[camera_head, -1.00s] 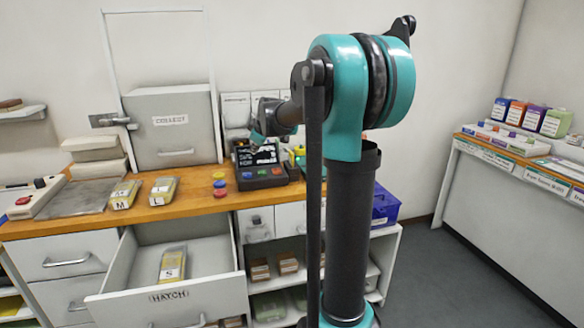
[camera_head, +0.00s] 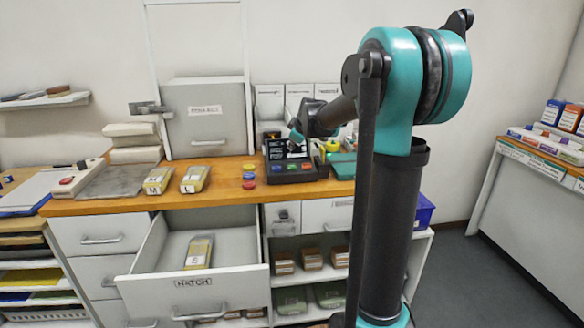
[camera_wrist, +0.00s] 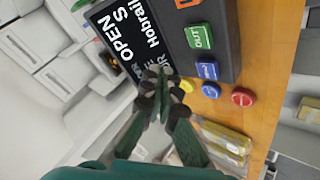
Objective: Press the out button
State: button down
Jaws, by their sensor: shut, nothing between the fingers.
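The out button (camera_wrist: 199,37) is a green square key marked OUT on the dark terminal (camera_wrist: 228,45), between an orange key (camera_wrist: 186,3) and a blue key (camera_wrist: 207,70). The terminal (camera_head: 296,176) stands on the wooden counter in the head view, its lit screen partly covered by my arm. My gripper (camera_wrist: 163,73) is shut and empty, its tips over the screen's edge, to the lower left of the green key in the wrist view. The tips appear apart from the key. In the head view my gripper (camera_head: 296,137) is small, above the terminal.
Red (camera_wrist: 243,97), blue (camera_wrist: 211,90) and yellow (camera_wrist: 186,86) discs lie on the counter beside the terminal. Yellow packets (camera_head: 195,179) lie farther left. The HATCH drawer (camera_head: 220,284) is pulled out with a packet marked S inside. The COLLECT door (camera_head: 206,120) looks closed.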

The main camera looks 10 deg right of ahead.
aim_at(292, 167)
jog(key=shift+f, duration=2.65)
jog(key=shift+f, duration=0.15)
jog(key=shift+f, duration=0.25)
jog(key=shift+f, duration=0.5)
jog(key=shift+r, duration=0.1)
dwell(0.4)
jog(key=shift+r, duration=0.8)
jog(key=shift+r, duration=2.55)
